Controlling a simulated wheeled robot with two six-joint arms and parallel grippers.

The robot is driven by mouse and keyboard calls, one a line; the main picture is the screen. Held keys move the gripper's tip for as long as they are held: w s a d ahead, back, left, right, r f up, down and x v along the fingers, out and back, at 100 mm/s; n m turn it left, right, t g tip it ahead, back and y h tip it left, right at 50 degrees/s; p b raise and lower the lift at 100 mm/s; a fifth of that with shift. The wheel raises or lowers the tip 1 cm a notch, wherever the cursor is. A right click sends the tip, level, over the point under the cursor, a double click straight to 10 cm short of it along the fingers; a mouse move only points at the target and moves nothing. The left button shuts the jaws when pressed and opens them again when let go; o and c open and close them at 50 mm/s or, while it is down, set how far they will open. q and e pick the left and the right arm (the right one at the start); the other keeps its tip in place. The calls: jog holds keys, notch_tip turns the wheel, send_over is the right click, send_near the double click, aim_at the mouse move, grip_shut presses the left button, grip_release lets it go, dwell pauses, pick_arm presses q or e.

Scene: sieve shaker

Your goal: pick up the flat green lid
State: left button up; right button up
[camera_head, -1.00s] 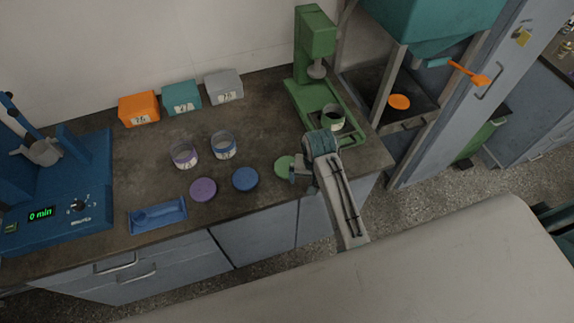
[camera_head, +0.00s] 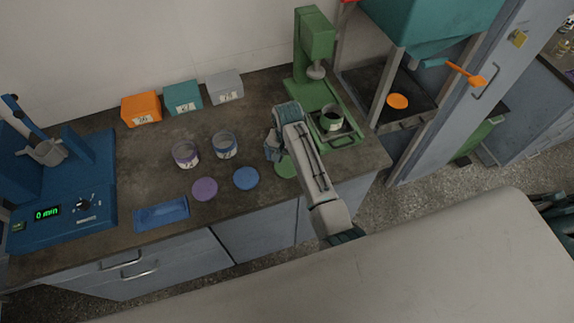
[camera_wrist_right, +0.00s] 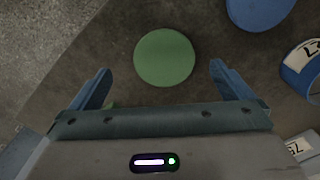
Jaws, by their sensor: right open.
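The flat green lid (camera_head: 286,166) lies on the dark bench top near its front edge, partly hidden by my right arm in the head view. In the right wrist view the whole green lid (camera_wrist_right: 165,57) shows as a plain disc. My right gripper (camera_head: 271,150) is open and empty above the bench, beside the lid. In the wrist view its two blue fingers (camera_wrist_right: 160,82) stand wide apart, with the lid beyond and between them, not touched. My left gripper is not in view.
A blue lid (camera_head: 246,178) and a purple lid (camera_head: 204,188) lie left of the green lid. Two jars, one with a blue band (camera_head: 223,146), stand behind them. A green press (camera_head: 318,75) holding a jar (camera_head: 331,119) stands to the right. The bench front edge is close.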

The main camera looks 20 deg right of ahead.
aim_at(287, 167)
jog(key=shift+f+p, duration=0.3)
jog(key=shift+p, duration=0.05)
jog(key=f, duration=0.1)
jog(key=f+p, duration=0.1)
jog(key=f, duration=0.1)
jog(key=shift+w+a+f, duration=0.1)
jog(key=shift+w, duration=0.2)
jog(key=shift+f, duration=0.6)
jog(key=c, duration=1)
